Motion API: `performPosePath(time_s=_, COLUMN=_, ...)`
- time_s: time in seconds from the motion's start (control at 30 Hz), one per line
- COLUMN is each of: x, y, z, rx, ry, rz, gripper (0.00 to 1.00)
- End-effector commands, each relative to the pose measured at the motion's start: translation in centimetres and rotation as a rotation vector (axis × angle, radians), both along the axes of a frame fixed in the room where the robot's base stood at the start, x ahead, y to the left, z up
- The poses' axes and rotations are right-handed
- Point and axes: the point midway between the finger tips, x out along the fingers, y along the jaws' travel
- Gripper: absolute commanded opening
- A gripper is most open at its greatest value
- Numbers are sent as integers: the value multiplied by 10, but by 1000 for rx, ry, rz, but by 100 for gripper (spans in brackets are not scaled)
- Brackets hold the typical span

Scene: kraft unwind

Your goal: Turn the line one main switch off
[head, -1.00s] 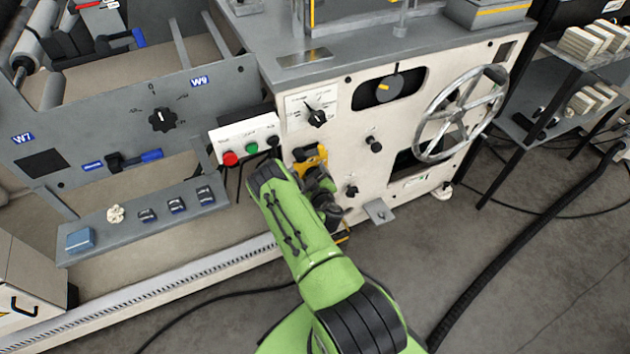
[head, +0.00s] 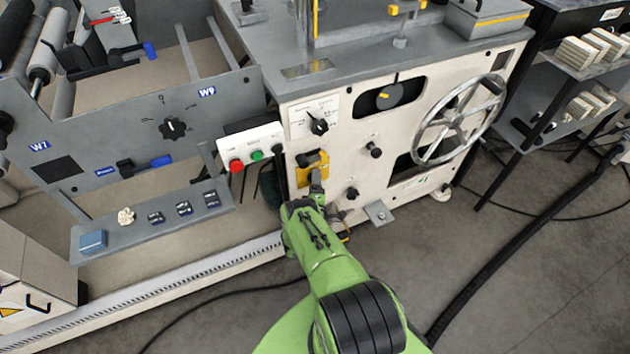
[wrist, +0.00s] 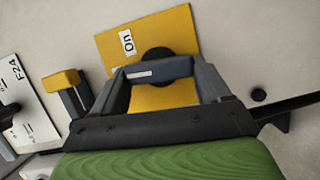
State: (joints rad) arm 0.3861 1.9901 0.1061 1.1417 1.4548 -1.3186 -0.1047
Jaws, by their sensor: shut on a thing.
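The main switch is a yellow plate (head: 304,178) on the cream machine front, right of the button box. In the wrist view the plate (wrist: 108,47) carries an "On" label and a dark round hub. A dark grey handle bar (wrist: 158,69) with a pale strip crosses in front of the hub. My gripper (wrist: 160,80) has one finger at each end of this bar and is shut on it. In the head view my gripper (head: 316,186) is at the lower part of the plate, and my arm hides the grip itself.
A box with red, green and black buttons (head: 250,146) sits just left of the switch. A dial (head: 317,122) is above it, small knobs (head: 375,150) are to the right, and a large handwheel (head: 458,120) is farther right. Open floor lies in front.

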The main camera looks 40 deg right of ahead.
Motion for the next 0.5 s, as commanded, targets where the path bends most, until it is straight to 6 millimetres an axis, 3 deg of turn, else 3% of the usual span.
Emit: performPosePath(time_s=0.5, x=2, y=0, z=0, rx=-127, ry=30, rz=1, gripper=42)
